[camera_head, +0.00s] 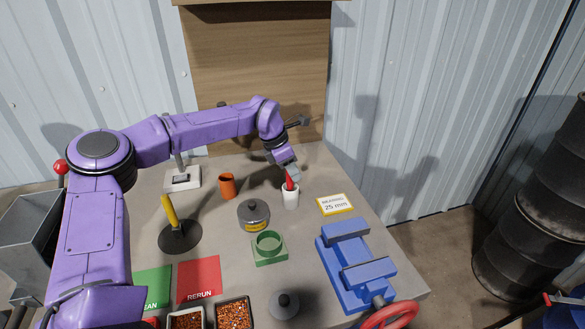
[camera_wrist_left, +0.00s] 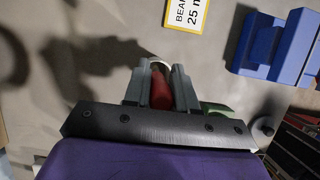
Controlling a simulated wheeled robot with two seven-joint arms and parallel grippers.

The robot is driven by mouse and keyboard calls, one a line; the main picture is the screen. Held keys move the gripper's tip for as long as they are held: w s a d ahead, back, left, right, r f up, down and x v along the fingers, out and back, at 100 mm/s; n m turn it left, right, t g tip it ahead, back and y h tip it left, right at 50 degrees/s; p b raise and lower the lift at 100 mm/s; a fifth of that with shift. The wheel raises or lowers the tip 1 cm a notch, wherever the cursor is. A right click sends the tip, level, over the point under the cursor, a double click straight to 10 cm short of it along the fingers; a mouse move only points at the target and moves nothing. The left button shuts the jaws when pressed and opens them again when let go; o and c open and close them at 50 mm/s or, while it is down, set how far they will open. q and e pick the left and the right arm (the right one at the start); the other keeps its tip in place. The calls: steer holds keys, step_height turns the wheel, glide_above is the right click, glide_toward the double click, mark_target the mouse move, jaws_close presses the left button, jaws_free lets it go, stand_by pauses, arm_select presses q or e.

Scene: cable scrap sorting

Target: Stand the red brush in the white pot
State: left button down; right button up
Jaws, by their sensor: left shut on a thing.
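The red brush (camera_head: 289,183) is held upright or nearly so by my left gripper (camera_head: 287,171), its lower part inside the white pot (camera_head: 291,198). In the left wrist view the red brush (camera_wrist_left: 160,93) lies between the two fingers of my left gripper (camera_wrist_left: 159,80), which are shut on it. The white rim of the pot (camera_wrist_left: 158,60) shows just past the fingertips. Whether the brush touches the pot's bottom is hidden. My right gripper is not in view.
An orange cup (camera_head: 227,187) stands left of the pot, and a grey lidded tin (camera_head: 253,214) is in front of it. A sign (camera_head: 335,204) and a blue vise (camera_head: 352,262) are at the right. A yellow-handled tool (camera_head: 170,214) stands at the left.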

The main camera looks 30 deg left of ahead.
arm_select(q)
steer(key=c, duration=0.8)
jaws_free()
steer(key=b+v, duration=0.1)
steer(key=v, duration=0.9)
steer(key=shift+r+b, duration=0.3)
steer(key=shift+b, duration=0.1)
